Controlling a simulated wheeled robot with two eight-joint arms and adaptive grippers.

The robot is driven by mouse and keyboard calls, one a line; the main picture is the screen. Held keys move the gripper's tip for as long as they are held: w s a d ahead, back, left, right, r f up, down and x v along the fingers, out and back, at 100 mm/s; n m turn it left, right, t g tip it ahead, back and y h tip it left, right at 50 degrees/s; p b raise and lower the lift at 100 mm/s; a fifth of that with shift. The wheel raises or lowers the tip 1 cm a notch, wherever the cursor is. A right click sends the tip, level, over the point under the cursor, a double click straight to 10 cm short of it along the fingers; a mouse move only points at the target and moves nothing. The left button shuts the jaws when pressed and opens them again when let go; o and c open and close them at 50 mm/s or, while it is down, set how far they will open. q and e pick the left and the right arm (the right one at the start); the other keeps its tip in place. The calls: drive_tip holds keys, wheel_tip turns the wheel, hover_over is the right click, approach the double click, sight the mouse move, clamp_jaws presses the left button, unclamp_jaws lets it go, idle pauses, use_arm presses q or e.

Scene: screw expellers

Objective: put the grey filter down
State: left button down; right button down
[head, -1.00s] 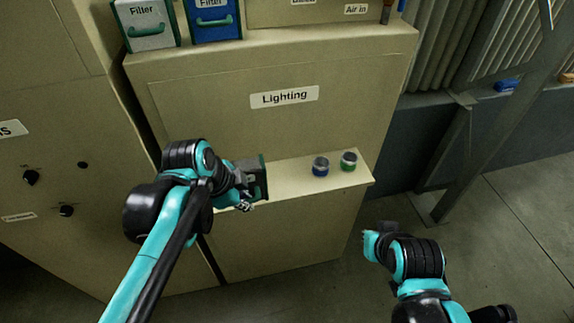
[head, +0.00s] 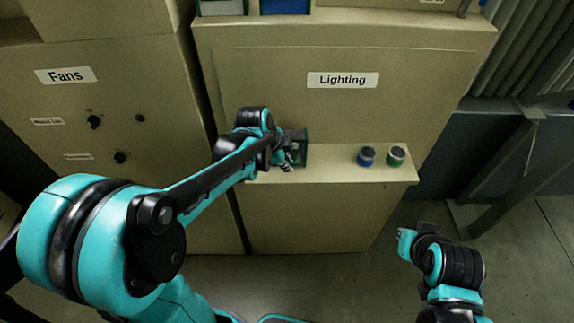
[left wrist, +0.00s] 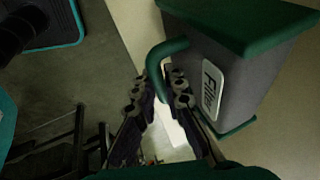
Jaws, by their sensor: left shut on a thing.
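The grey filter (head: 296,148) is a grey box with green end plates. It is at the left end of the narrow ledge (head: 340,168) below the Lighting panel. In the left wrist view the grey filter (left wrist: 245,70) shows its "Filter" label and a green handle. My left gripper (head: 286,158) is shut on that handle, and its fingers (left wrist: 163,88) close around it in the wrist view. Whether the filter's underside touches the ledge I cannot tell. My right gripper (head: 405,240) is low at the right, away from the ledge, and its fingers are too small to read.
Bare ledge lies between the filter and the jars. The Fans cabinet (head: 105,120) stands at the left. A blue filter (head: 285,5) shows at the top edge.

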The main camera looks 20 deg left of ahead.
use_arm(q)
drive_tip(key=shift+w+f, duration=0.2)
drive_tip(key=shift+f, duration=0.5)
drive_tip(key=shift+s, duration=0.1)
drive_tip(key=c, duration=1.6)
unclamp_jaws()
